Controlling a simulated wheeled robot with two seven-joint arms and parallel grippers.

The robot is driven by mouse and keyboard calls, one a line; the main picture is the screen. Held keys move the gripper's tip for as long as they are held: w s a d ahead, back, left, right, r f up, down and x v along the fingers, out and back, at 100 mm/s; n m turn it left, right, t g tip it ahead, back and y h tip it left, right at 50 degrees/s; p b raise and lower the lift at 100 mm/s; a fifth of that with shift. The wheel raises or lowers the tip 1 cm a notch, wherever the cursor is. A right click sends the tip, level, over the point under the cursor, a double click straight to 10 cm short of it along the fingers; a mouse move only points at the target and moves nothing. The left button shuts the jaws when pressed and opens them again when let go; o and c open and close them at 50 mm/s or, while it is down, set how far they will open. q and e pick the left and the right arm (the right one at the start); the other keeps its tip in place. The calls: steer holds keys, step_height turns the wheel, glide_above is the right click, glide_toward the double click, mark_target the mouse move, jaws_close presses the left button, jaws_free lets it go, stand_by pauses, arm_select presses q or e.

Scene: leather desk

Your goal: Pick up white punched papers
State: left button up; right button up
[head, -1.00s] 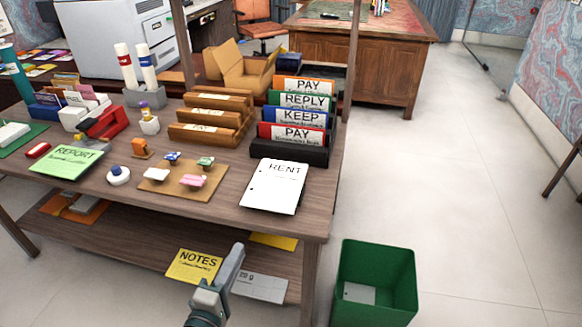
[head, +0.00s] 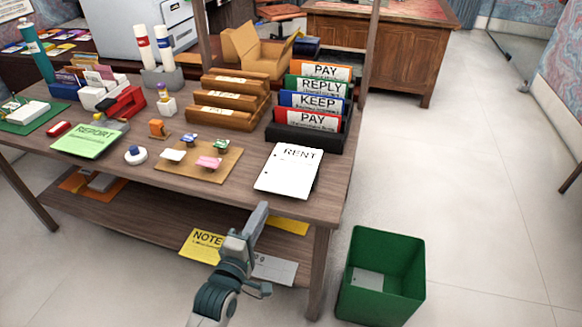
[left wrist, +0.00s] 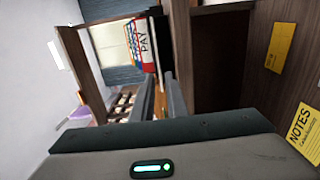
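The white punched papers (head: 288,172), headed RENT with holes along the left edge, lie flat near the desk's front right corner. My left gripper (head: 261,212) is in front of the desk's front edge, below and left of the papers and apart from them. In the left wrist view its two fingers (left wrist: 160,95) stand apart with nothing held between them. The papers cannot be made out in that view. My right gripper is not in view.
Upright folders (head: 310,110) in a black holder stand behind the papers. A cork board (head: 205,165) with small stamps lies left. The lower shelf holds a yellow NOTES sheet (head: 200,245). A green bin (head: 380,285) stands on the floor at right.

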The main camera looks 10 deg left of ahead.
arm_select(q)
steer(key=w, duration=0.5)
steer(key=shift+d, duration=0.15)
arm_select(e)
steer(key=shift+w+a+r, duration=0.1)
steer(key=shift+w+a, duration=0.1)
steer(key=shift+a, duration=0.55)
